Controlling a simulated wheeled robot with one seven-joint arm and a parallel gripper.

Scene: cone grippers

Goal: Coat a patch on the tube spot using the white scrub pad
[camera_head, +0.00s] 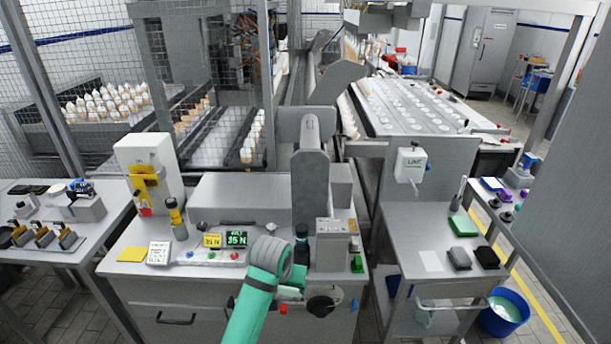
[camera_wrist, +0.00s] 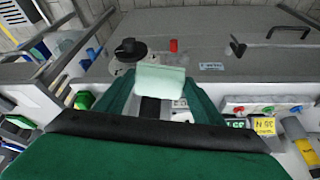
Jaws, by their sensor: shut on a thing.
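My gripper (camera_wrist: 160,98) has dark green fingers and is shut on a pale, slightly greenish-white pad (camera_wrist: 160,79), which I take for the white scrub pad. The pad sticks out past the fingertips, over the front edge of the grey machine cabinet (camera_head: 180,292). In the head view my green arm reaches up from the bottom middle, and my wrist hides most of the gripper. A black round fitting (camera_head: 320,305) is on the cabinet front; it also shows in the wrist view (camera_wrist: 130,48), beyond the pad. I cannot make out which place is the tube spot.
A grey block (camera_head: 331,243) stands to the right. The side table (camera_head: 410,232) at right holds a green pad (camera_head: 463,226) and dark pads. A blue bucket (camera_head: 505,311) stands on the floor.

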